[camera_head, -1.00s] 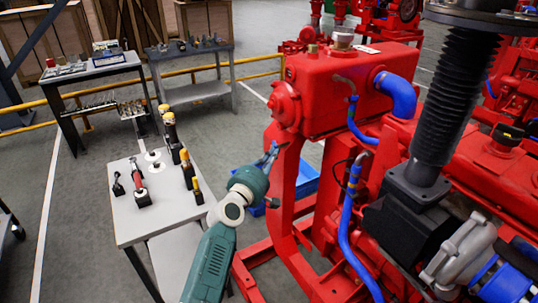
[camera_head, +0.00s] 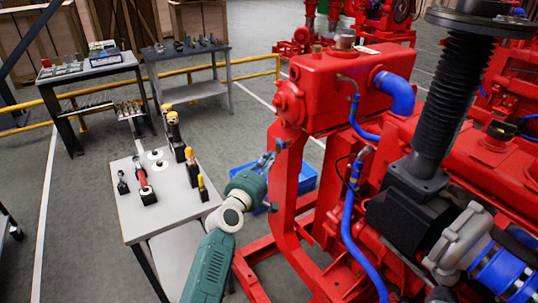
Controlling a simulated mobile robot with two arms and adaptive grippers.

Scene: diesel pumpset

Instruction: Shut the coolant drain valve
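The red diesel pumpset (camera_head: 325,95) fills the right half of the head view, with a red tank at its top and blue hoses. My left gripper (camera_head: 268,158) is at the left side of the red upright frame, below the tank. It is small and partly lost against the red parts, so whether its fingers are open or shut is unclear. I cannot make out the coolant drain valve; it may be hidden behind the gripper or the frame. My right gripper does not show.
A blue tray (camera_head: 307,181) lies on the floor behind the red frame. A grey table (camera_head: 172,212) with several tools stands left of my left arm. Two more tables (camera_head: 95,70) (camera_head: 205,87) stand behind, near a yellow rail (camera_head: 262,73). Grey floor lies open between them.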

